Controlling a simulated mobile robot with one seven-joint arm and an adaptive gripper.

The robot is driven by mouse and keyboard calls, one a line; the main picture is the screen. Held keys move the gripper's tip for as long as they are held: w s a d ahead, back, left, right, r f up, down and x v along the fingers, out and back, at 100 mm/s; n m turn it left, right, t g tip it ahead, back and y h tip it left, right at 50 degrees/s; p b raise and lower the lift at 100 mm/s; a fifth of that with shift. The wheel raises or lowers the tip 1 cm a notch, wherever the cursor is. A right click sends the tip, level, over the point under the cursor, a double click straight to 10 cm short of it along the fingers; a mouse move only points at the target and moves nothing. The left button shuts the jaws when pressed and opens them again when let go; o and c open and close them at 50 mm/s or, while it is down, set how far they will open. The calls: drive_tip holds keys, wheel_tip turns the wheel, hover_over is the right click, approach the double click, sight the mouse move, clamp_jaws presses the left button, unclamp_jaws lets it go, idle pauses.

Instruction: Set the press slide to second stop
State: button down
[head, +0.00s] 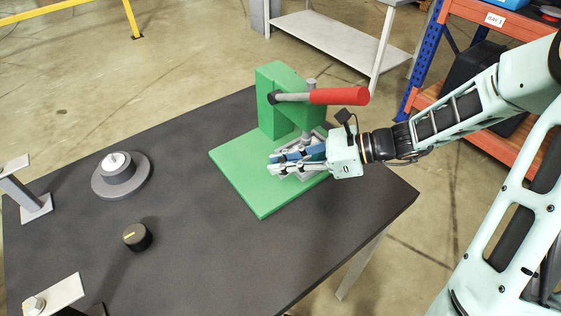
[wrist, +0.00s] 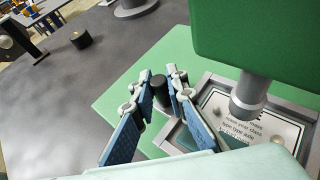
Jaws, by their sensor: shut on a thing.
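The green press (head: 275,105) stands on the table, with a red-handled lever (head: 338,96) at its top. Its green base (head: 240,185) spreads under my gripper. In the wrist view the grey-framed slide (wrist: 208,88) lies under the press's grey ram (wrist: 249,97) and carries a white plate with printed text and small round bumps. My gripper (head: 274,163) is low over the base. In the wrist view its blue-padded fingers (wrist: 160,80) are shut on a short dark cylindrical knob (wrist: 159,93) beside the slide. The knob's link to the slide and any stop marks cannot be made out.
On the dark table (head: 180,130) stand a round grey stepped disc (head: 121,182), a black dial knob (head: 137,237) and small metal stands (head: 38,207) at the left. An orange-and-blue shelf (head: 475,30) is behind my arm. The table between press and dial is clear.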

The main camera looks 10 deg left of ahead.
drive_tip(key=shift+w+d+r+p, duration=0.15)
drive_tip(key=shift+w+d+p, duration=0.35)
drive_tip(key=shift+w+d, duration=0.5)
drive_tip(key=shift+w, duration=0.15)
drive_tip(key=c, duration=1.9)
unclamp_jaws()
drive_tip(key=shift+d, duration=0.1)
